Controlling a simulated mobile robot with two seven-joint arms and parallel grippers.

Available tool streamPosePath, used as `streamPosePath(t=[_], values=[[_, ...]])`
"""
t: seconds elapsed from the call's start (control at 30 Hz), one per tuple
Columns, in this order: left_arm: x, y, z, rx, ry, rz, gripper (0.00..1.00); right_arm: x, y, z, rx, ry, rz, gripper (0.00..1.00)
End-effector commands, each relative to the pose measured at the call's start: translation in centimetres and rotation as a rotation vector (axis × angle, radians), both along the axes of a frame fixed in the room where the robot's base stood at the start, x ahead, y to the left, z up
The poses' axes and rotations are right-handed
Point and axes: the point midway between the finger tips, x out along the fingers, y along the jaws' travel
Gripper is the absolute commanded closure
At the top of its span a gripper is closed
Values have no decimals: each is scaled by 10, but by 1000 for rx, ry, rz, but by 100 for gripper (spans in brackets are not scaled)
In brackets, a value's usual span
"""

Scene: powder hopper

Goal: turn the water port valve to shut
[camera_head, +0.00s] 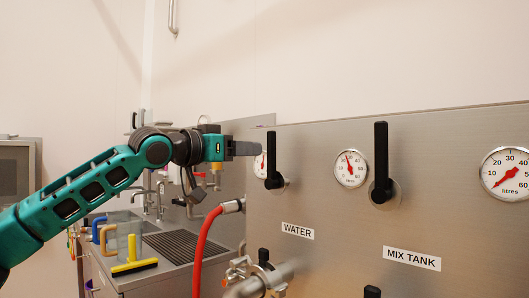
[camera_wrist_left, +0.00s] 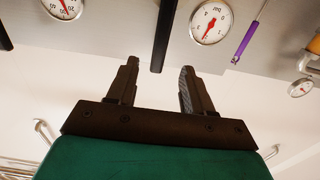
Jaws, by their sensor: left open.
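The water valve's black lever handle (camera_head: 272,158) stands upright on the steel panel, above the label WATER (camera_head: 298,231). My left gripper (camera_head: 254,149) is level with the upper part of this handle, just left of it in the head view. In the left wrist view the gripper (camera_wrist_left: 158,72) is open and empty. The handle (camera_wrist_left: 165,35) comes down from the top edge there, and its end lies between the two fingertips in the picture. No contact shows, and the depth gap is hard to tell. My right gripper is not in view.
A second upright black handle (camera_head: 381,162) is to the right, above the MIX TANK label (camera_head: 412,258). Round dials (camera_head: 350,168) sit between and beside the handles. A red hose (camera_head: 204,245) and a pipe fitting (camera_head: 262,277) are below. A sink counter (camera_head: 183,246) is at left.

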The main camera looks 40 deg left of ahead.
Motion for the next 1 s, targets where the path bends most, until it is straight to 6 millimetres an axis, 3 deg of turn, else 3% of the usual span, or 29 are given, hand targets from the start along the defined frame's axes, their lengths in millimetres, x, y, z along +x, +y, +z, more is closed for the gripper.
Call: streamPosePath(t=[0.17, 0.4, 0.43, 0.6, 1.0], values=[[5, 0, 5, 0, 0, 3, 49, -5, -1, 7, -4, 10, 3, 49], [30, -3, 8, 2, 8, 0, 49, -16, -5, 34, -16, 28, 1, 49], [31, -1, 0, 5, 7, 6, 49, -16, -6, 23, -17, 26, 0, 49], [46, 0, -2, 5, 7, 10, 49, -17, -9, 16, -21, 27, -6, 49], [83, -7, -1, 3, 3, 3, 49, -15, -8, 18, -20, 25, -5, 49]])
